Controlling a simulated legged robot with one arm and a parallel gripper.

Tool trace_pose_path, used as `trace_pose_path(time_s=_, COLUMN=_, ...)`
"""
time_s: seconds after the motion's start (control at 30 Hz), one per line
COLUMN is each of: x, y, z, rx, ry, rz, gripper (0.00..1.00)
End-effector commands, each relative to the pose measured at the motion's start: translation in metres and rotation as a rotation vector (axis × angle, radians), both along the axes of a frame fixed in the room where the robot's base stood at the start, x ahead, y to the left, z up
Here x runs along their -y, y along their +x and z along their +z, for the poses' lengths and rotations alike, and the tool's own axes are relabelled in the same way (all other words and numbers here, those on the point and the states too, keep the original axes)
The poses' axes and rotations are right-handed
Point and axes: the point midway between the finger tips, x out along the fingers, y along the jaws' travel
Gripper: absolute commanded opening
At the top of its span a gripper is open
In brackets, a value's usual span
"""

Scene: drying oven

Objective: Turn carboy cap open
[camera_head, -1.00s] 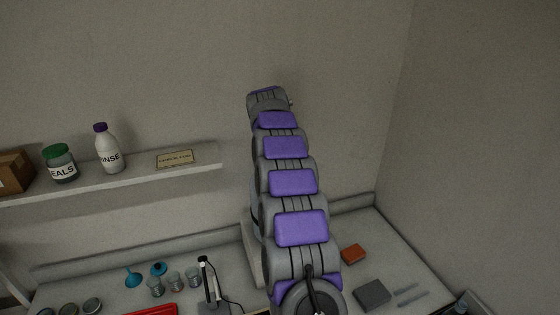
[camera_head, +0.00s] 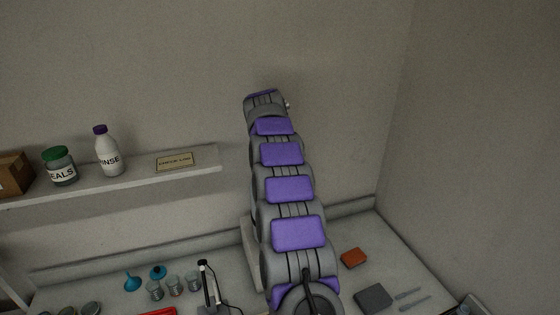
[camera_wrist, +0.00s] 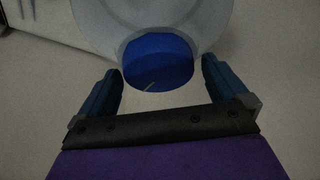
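The carboy (camera_wrist: 100,20) shows in the wrist view as a pale, translucent body at the top, cut off by the frame edge. Its round blue cap (camera_wrist: 157,62) faces my gripper and has a small light mark near its lower edge. My gripper (camera_wrist: 158,78) is open, with one dark blue finger on each side of the cap. Gaps show between both fingers and the cap, and whether anything touches is not clear. In the head view my arm hides the gripper, and the carboy and cap cannot be made out there.
A wall shelf (camera_head: 120,178) at left holds a green-lidded jar (camera_head: 60,166), a RINSE bottle (camera_head: 107,152) and a box (camera_head: 15,173). The bench below carries a blue funnel (camera_head: 132,282), glassware, an orange block (camera_head: 354,258) and a grey block (camera_head: 373,297). A side wall stands at right.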

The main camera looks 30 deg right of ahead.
Motion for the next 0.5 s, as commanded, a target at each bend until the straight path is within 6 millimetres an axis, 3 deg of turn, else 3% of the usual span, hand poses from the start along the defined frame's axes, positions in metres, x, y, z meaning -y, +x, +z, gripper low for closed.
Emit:
trace_pose_path(time_s=0.27, x=-0.002, y=-0.001, z=0.008, rx=0.004, ry=-0.003, rz=0.001, gripper=1.00)
trace_pose_path(time_s=0.5, x=-0.016, y=-0.008, z=0.048, rx=0.005, ry=-0.004, rz=0.002, gripper=1.00)
